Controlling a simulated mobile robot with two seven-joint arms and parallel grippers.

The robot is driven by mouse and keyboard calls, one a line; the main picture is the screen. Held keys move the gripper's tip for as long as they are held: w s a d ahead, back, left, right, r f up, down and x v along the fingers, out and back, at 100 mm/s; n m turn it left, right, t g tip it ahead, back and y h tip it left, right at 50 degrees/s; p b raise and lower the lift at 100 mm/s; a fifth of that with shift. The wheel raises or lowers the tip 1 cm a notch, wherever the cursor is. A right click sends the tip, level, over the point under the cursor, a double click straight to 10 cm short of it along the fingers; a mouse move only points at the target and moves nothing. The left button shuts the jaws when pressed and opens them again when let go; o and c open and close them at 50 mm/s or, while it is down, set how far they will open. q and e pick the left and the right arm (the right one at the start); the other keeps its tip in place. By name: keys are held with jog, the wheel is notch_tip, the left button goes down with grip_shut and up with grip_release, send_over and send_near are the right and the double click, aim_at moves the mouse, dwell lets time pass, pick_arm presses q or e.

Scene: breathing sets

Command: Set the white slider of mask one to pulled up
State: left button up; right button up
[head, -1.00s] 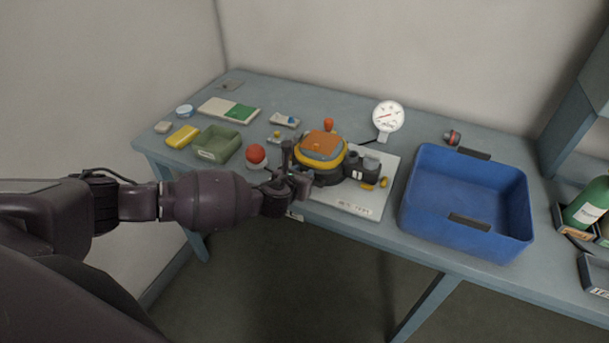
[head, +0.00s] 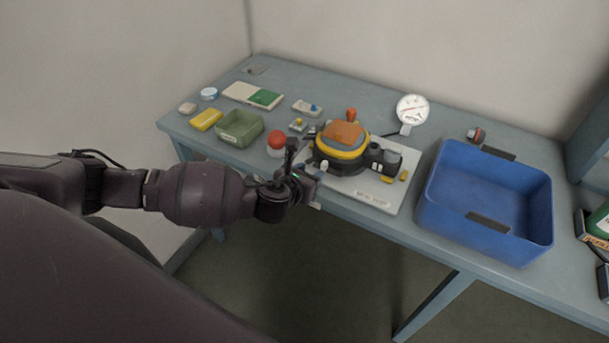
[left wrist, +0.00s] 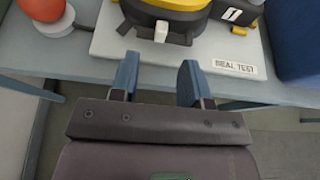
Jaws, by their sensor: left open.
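Mask one (head: 341,151), black with a yellow ring and an orange top, sits on a white board (head: 367,197). In the left wrist view its black front (left wrist: 181,22) carries a "1" plate (left wrist: 232,14). The white slider (left wrist: 161,31) is a small tab at the middle of that front; its exact setting is hard to tell. My left gripper (head: 303,183) is at the table's front edge, just left of and nearer than the mask. In the left wrist view its two blue-tipped fingers (left wrist: 157,78) are apart and empty, short of the slider. My right gripper is out of view.
A red ball on a white stand (head: 276,143) is left of the mask. A green tray (head: 240,137) is farther left. A blue bin (head: 485,245) stands right of the board, and a round gauge (head: 412,109) behind it. The "SEAL TEST" label (left wrist: 234,67) is on the board's front.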

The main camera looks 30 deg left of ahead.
pick_arm(q)
jog(key=shift+v, duration=1.1)
jog(key=s+d+r+n+h, duration=0.2)
jog(key=d+n+h, duration=0.5)
jog(key=n, duration=1.4)
jog(key=s+a+f+n+g+y, duration=0.1)
jog(key=s+a+f+n+y, duration=0.2)
jog(key=s+f+n, duration=0.3)
jog(key=s+a+f+n+y, duration=0.4)
jog(key=s+a+f+n, duration=0.2)
jog(key=s, duration=0.6)
jog(key=shift+s+a+f+n+g+y, duration=0.15)
jog(key=shift+s+f+n+g+y, duration=0.3)
jog(key=shift+n, duration=0.75)
jog(key=shift+w+f, duration=0.1)
jog(key=shift+f, duration=0.05)
